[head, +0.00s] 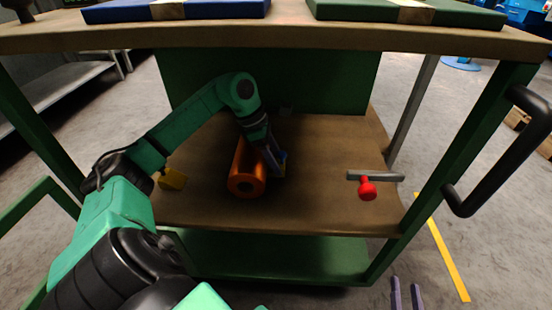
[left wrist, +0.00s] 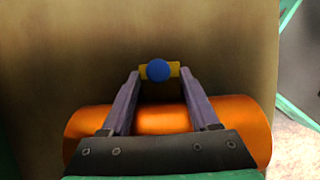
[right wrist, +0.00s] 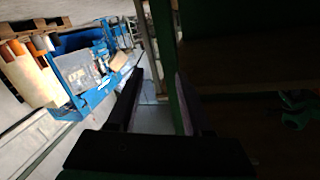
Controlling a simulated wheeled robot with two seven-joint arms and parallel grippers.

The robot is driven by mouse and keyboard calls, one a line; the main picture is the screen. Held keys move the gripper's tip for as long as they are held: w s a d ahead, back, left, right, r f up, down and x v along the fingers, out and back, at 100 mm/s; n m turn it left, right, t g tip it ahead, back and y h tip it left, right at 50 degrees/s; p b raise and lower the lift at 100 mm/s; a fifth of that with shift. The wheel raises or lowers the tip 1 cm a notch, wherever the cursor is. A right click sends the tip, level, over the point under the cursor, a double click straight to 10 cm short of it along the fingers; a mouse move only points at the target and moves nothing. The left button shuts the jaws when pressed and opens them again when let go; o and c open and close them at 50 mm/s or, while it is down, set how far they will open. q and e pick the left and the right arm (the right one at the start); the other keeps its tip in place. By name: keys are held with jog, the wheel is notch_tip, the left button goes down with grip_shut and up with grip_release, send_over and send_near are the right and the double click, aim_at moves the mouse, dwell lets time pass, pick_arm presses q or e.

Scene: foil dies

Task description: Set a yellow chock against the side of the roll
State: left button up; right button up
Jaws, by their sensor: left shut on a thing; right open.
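The orange roll (head: 246,172) lies on the cart's brown middle shelf, and it also spans the left wrist view (left wrist: 165,120) below the fingertips. My left gripper (head: 277,163) reaches down at the roll's right side. It is shut on a yellow chock with a blue knob (left wrist: 158,70), which is small and mostly hidden in the head view. I cannot tell whether this chock touches the roll. A second yellow chock (head: 172,179) stands on the shelf left of the roll, with a gap between them. My right gripper (head: 406,296) is open and empty, in front of the cart at lower right.
A red-knobbed grey tool (head: 368,188) lies on the right of the shelf (head: 310,200). The cart's top (head: 290,38) overhangs with blue and green panels, and green posts stand at its corners. A black handle (head: 460,200) juts out at right. Shelf between roll and tool is clear.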

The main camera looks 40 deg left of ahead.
jog(key=shift+w+r, duration=0.15)
jog(key=shift+r, duration=0.05)
pick_arm(q)
jog(key=o, duration=1)
jog(key=shift+f, duration=0.1)
jog(key=o, duration=0.4)
jog(key=shift+o, duration=0.2)
pick_arm(e)
jog(key=shift+w+r, duration=0.2)
jog(key=shift+r, duration=0.25)
